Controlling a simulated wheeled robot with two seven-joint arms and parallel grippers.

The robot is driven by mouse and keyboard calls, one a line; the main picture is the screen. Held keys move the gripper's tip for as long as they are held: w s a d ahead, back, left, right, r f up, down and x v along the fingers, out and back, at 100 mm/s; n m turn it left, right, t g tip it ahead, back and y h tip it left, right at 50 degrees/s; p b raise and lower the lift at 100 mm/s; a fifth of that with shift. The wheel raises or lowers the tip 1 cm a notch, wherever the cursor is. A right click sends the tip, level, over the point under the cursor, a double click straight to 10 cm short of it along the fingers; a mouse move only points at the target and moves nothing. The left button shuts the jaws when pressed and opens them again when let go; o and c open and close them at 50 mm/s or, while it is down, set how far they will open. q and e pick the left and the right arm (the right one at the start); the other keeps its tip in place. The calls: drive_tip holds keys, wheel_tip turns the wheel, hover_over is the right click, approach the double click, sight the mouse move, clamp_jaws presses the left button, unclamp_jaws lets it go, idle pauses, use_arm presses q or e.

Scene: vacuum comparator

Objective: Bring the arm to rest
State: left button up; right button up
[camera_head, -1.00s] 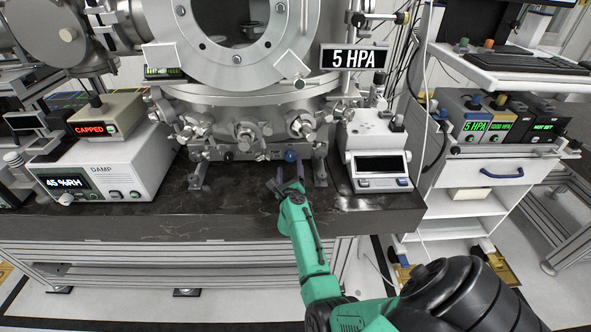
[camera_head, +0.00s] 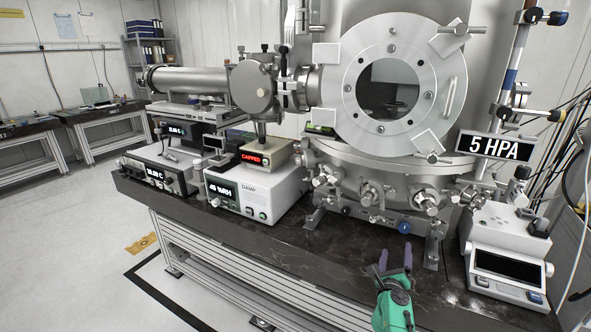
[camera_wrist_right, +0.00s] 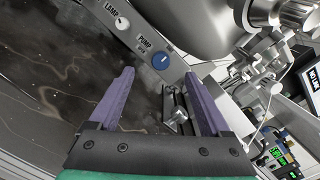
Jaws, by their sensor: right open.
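My right gripper (camera_head: 396,262) reaches in from the lower right over the dark stone bench top (camera_head: 300,262), in front of the vacuum chamber (camera_head: 400,85). Its two purple fingers are apart with nothing between them. In the right wrist view the open fingers (camera_wrist_right: 158,100) point toward a panel with a blue PUMP knob (camera_wrist_right: 160,62) and a LAMP knob (camera_wrist_right: 122,23). The blue knob (camera_head: 404,227) also shows just beyond the fingertips in the head view, apart from them. My left gripper is not in view.
A 5 HPA sign (camera_head: 495,146) hangs at right above a white instrument (camera_head: 508,255). A DAMP box (camera_head: 255,192) reading 45 %RH and a CAPPED display (camera_head: 262,157) stand left of the chamber. Side tables (camera_head: 105,130) stand far left. Floor at left is free.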

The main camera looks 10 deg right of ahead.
drive_tip(key=s+a+r+n+t+y, duration=0.1)
drive_tip(key=s+a+n+t+y, duration=0.15)
drive_tip(key=a+n+y, duration=1.05)
drive_tip(key=s+a+f+n+g+y, duration=0.1)
drive_tip(key=s+a+f+n+g, duration=0.2)
drive_tip(key=n, duration=0.4)
drive_tip(key=s+a+f+n+g, duration=0.1)
drive_tip(key=s+f+n+g, duration=0.15)
drive_tip(key=s+n, duration=0.45)
drive_tip(key=s+d+f+n+g+h, duration=0.15)
drive_tip(key=s+n+g, duration=0.35)
drive_tip(key=s, duration=0.5)
drive_tip(key=s+f+n+g+h, duration=0.25)
drive_tip(key=s+n+g, duration=0.2)
drive_tip(key=s, duration=0.45)
wheel_tip(320, 180, down, 22)
drive_tip(key=s+g, duration=0.1)
drive_tip(key=s, duration=0.1)
drive_tip(key=s+d+f+g, duration=0.1)
drive_tip(key=s+d+f, duration=0.2)
drive_tip(key=s+f, duration=1.1)
drive_tip(key=s, duration=0.3)
drive_tip(key=shift+f, duration=0.2)
